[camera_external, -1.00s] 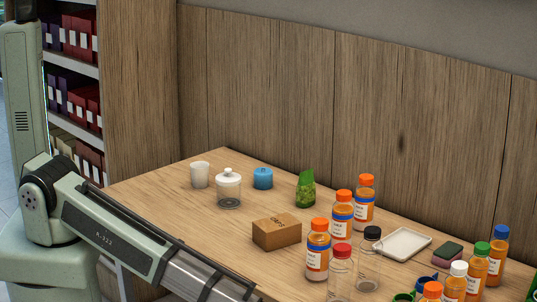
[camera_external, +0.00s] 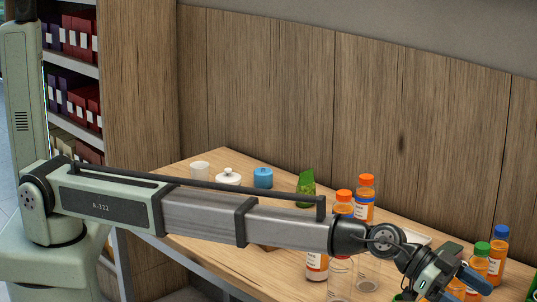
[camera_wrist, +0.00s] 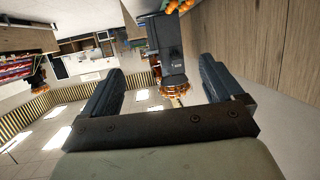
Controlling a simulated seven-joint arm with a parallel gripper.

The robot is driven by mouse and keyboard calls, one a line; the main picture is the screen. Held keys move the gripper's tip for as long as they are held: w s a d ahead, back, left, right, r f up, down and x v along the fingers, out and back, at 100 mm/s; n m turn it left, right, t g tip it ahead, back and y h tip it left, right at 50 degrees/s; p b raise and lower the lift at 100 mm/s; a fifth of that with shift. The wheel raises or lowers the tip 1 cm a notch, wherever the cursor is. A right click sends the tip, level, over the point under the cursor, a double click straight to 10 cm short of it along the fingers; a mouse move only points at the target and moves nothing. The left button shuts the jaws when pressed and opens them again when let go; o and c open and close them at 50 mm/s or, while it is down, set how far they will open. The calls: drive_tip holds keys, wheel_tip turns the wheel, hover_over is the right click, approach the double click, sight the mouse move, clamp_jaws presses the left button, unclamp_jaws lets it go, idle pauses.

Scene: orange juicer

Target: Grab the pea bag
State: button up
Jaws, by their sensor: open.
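The pea bag (camera_external: 305,190) is a small green packet standing upright on the table, toward the wooden back wall, in the external view. My gripper (camera_external: 470,283) is at the lower right of the external view, above the bottles at the table's right side and well apart from the pea bag. In the wrist view my gripper's two dark fingers (camera_wrist: 165,92) are spread apart with nothing between them. The wrist view looks out into the room, and the pea bag does not show there.
A blue container (camera_external: 263,178), a white-lidded jar (camera_external: 228,177) and a white cup (camera_external: 200,170) stand left of the bag. Orange bottles (camera_external: 365,199) stand to its right. My arm crosses in front, mostly hiding the cardboard box. A green-capped bottle (camera_external: 479,262) is near my gripper.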

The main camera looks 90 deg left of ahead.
drive_tip(key=w+a+f+m+g+y, duration=0.1)
drive_tip(key=w+a+y, duration=0.1)
drive_tip(key=a, duration=1.5)
drive_tip(key=w+a+m+g+y, duration=0.1)
drive_tip(key=w+a+g+y, duration=0.15)
drive_tip(key=a, duration=1.55)
drive_tip(key=g+y, duration=0.4)
drive_tip(key=g, duration=0.1)
hover_over(308, 188)
drive_tip(key=w+d, duration=1.3)
drive_tip(key=w, duration=0.2)
drive_tip(key=f, duration=0.3)
drive_tip(key=shift+d+t, duration=0.2)
drive_tip(key=shift+t, duration=0.05)
drive_tip(key=s+a+g, duration=0.1)
drive_tip(key=s+a, duration=0.4)
drive_tip(key=s+a+g, duration=0.1)
drive_tip(key=s+a, duration=0.4)
drive_tip(key=s+a+g, duration=0.1)
drive_tip(key=s+a, duration=0.4)
drive_tip(key=shift+g, duration=0.3)
wheel_tip(308, 188, down, 13)
drive_tip(key=shift+f, duration=0.1)
